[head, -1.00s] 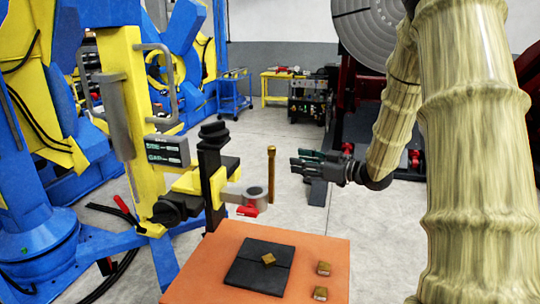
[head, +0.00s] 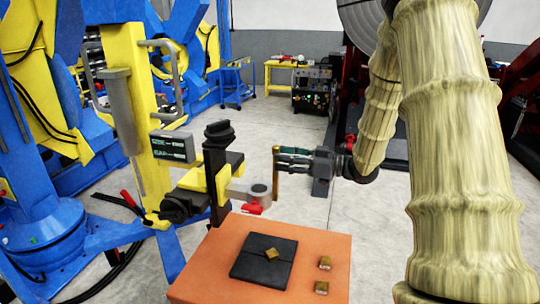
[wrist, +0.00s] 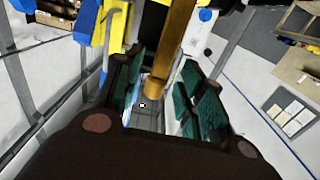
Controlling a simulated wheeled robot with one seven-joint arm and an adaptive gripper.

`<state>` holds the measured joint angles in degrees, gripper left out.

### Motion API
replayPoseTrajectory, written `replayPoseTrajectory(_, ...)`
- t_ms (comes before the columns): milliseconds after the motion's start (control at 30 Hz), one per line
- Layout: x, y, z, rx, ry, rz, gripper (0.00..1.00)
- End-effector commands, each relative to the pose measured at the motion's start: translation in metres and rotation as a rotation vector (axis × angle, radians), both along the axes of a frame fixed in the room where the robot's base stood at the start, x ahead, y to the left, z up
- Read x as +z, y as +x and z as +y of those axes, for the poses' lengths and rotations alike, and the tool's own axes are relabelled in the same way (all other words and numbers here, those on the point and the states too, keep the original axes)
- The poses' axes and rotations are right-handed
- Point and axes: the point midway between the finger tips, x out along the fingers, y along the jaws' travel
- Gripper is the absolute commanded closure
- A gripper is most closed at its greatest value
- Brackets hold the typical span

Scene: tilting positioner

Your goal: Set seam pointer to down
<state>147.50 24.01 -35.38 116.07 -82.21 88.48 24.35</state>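A slim upright brass rod (head: 275,185), which looks like the seam pointer, stands beside a grey collar (head: 258,192) with a red lever (head: 253,208) below it. My gripper (head: 281,160) comes in from the right with its dark green fingers at the rod's upper half. In the wrist view, the brass rod (wrist: 172,45) reaches down from the top edge, and its end shows between the spread green pads of my gripper (wrist: 157,75). A clear gap shows on both sides, with no grip visible.
A yellow and black slide bracket (head: 215,170) and a grey display box (head: 172,146) are left of the rod. An orange table (head: 215,285) below carries a black plate (head: 250,270) and small brass blocks (head: 323,263).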

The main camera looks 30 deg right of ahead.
Motion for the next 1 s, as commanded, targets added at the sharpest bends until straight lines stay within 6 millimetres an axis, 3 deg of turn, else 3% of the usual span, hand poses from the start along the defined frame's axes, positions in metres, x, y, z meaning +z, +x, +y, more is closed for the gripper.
replayPoseTrajectory(233,0.001,0.019,0.016,0.001,0.001,0.001,0.61)
replayPoseTrajectory(600,-0.001,0.023,0.02,0.001,-0.001,0.001,0.61)
replayPoseTrajectory(667,-0.001,0.023,0.02,0.001,0.0,0.0,0.68)
replayPoseTrajectory(833,-0.001,0.023,0.02,0.001,0.0,0.0,0.99)
replayPoseTrajectory(967,0.0,0.023,0.02,0.001,0.0,0.0,1.0)
replayPoseTrajectory(1000,0.0,0.023,0.044,0.005,-0.001,0.002,1.0)
